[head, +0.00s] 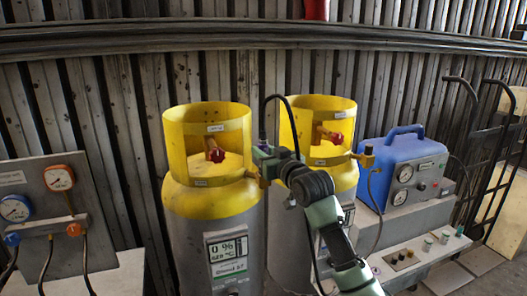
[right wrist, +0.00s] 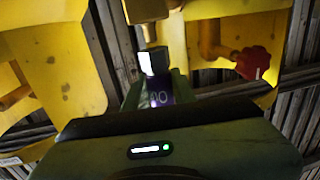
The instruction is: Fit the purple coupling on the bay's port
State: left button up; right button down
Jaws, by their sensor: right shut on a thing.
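My right gripper (head: 258,155) is beside the yellow collar of the left cylinder, in front of the gap between the two cylinders. In the right wrist view a dark purple piece, which looks like the purple coupling (right wrist: 159,97), sits between the fingers, and the gripper is shut on it. A small white-faced block (right wrist: 153,61) lies just beyond the fingertips. A brass fitting (head: 262,179) shows just under the gripper. I cannot tell which fitting is the bay's port, or whether the coupling touches one. My left gripper is not in view.
The left cylinder (head: 197,245) and right cylinder (head: 345,185) have red valve knobs inside their collars. A black hose (head: 281,97) loops above my gripper. A blue machine (head: 396,160) stands right, a gauge panel (head: 38,205) left, and a hand truck (head: 478,135) far right.

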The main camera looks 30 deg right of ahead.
jog(key=shift+f+b, duration=0.5)
jog(key=shift+f, duration=0.75)
jog(key=c, duration=1.1)
grip_release()
jog(key=shift+r, duration=0.1)
jog(key=s+b, duration=0.1)
jog(key=s, duration=0.4)
jog(key=s+a+b, duration=0.1)
jog(key=s, duration=0.1)
jog(key=shift+s+b, duration=0.3)
jog(key=shift+s, duration=0.1)
jog(key=shift+d, duration=0.1)
